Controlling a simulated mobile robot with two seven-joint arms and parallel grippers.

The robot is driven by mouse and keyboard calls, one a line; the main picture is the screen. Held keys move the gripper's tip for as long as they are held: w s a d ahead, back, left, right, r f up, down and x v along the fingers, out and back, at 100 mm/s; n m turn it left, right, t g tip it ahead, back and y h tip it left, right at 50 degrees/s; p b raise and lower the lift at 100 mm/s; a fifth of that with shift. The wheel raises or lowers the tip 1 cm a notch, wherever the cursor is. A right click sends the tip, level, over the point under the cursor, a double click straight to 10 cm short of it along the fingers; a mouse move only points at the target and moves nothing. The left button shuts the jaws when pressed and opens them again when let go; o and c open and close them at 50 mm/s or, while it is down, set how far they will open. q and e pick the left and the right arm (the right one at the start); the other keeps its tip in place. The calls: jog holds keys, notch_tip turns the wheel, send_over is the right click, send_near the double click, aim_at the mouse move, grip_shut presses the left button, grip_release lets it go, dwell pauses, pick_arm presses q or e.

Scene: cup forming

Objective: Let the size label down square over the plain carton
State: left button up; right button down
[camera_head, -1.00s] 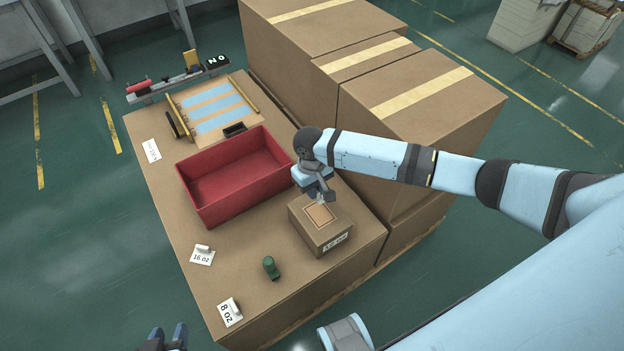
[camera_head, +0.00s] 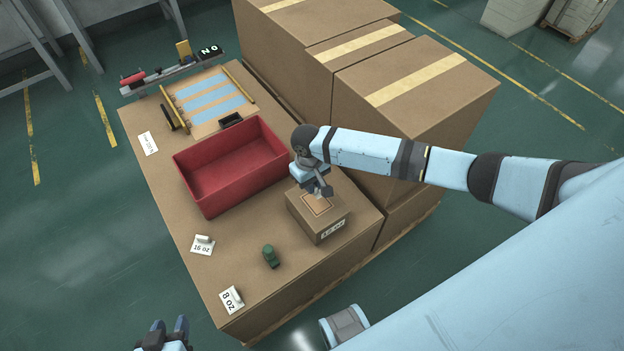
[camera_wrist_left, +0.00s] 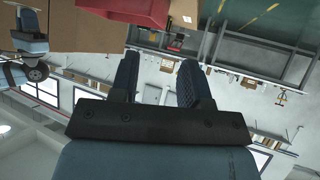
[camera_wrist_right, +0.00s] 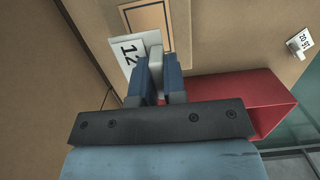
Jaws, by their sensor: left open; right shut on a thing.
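The plain carton (camera_head: 309,222) is a small brown box on the large table-like carton. A framed square (camera_head: 317,205) marks its top, and a lettered strip (camera_head: 333,229) shows on its near face. My right gripper (camera_head: 319,193) is over the top's far part, pointing down. In the right wrist view it is shut on the pale tab (camera_wrist_right: 152,45) of a white size label (camera_wrist_right: 124,52) reading "12". The fingers hide part of the label; whether it touches the carton I cannot tell. My left gripper (camera_head: 168,331) is open and empty off the near left edge.
A red bin (camera_head: 205,198) stands left of the carton. A green stamp-like object (camera_head: 270,257) and labels "16 oz" (camera_head: 202,247) and "8 oz" (camera_head: 231,299) lie nearer. Tall taped boxes (camera_head: 410,115) rise behind on the right.

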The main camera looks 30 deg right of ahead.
aim_at(313, 206)
jog(key=shift+f+b, duration=0.4)
jog(key=shift+f, duration=1.1)
jog(key=shift+f+b, duration=0.55)
jog(key=shift+f, duration=1.9)
pick_arm(q)
jog(key=shift+w+d+f+b, duration=0.2)
jog(key=shift+f+b, duration=0.15)
jog(key=shift+f, duration=0.3)
pick_arm(e)
jog(key=shift+f, duration=0.15)
pick_arm(q)
jog(key=shift+a, duration=0.15)
jog(key=shift+r, duration=0.15)
pick_arm(e)
jog(key=shift+f, duration=0.15)
pick_arm(q)
jog(key=shift+d, duration=0.2)
pick_arm(e)
jog(key=c, duration=1.1)
grip_release()
